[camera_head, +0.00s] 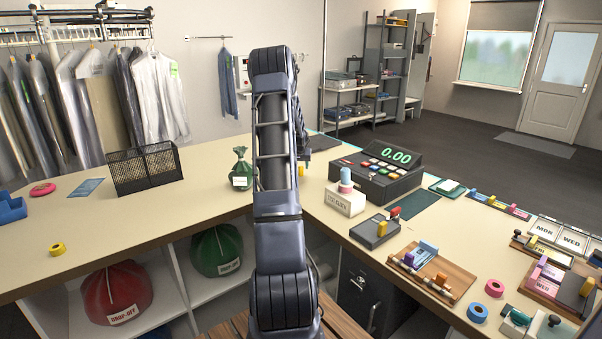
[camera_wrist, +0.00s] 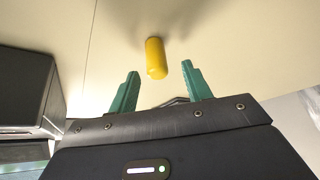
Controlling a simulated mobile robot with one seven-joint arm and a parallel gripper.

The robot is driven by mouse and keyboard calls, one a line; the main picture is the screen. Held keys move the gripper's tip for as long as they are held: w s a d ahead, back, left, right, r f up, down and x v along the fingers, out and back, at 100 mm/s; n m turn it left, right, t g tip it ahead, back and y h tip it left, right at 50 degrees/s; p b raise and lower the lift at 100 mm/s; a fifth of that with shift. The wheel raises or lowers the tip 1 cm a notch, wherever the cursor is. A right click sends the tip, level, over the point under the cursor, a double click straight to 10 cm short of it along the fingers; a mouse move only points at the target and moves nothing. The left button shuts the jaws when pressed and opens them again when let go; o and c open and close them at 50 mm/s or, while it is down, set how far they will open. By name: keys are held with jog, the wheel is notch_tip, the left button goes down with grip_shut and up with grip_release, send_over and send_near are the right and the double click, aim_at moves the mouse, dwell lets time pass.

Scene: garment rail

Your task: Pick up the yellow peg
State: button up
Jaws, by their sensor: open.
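The yellow peg (camera_wrist: 156,58) is a small plain cylinder on the pale counter in the wrist view. It shows just beyond the fingertips of my gripper (camera_wrist: 160,70), roughly centred between them. The two green fingers are spread apart, with nothing held between them. In the head view, a bit of yellow (camera_head: 301,169) shows just right of my arm and appears to be this peg, mostly hidden. The fingers are hidden behind my arm there.
A black cash register (camera_head: 378,170) stands right of my arm, and a dark box (camera_wrist: 27,90) is at left in the wrist view. A cream box (camera_head: 344,200), green bag (camera_head: 241,170) and wire basket (camera_head: 145,168) are nearby. Other yellow pieces sit on the right counter.

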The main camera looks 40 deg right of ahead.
aim_at(301, 166)
jog(key=shift+x, duration=2)
jog(key=shift+r, duration=0.1)
jog(key=c, duration=1.1)
jog(key=shift+o, duration=0.2)
jog(key=shift+s, duration=0.1)
jog(key=shift+d+r, duration=0.1)
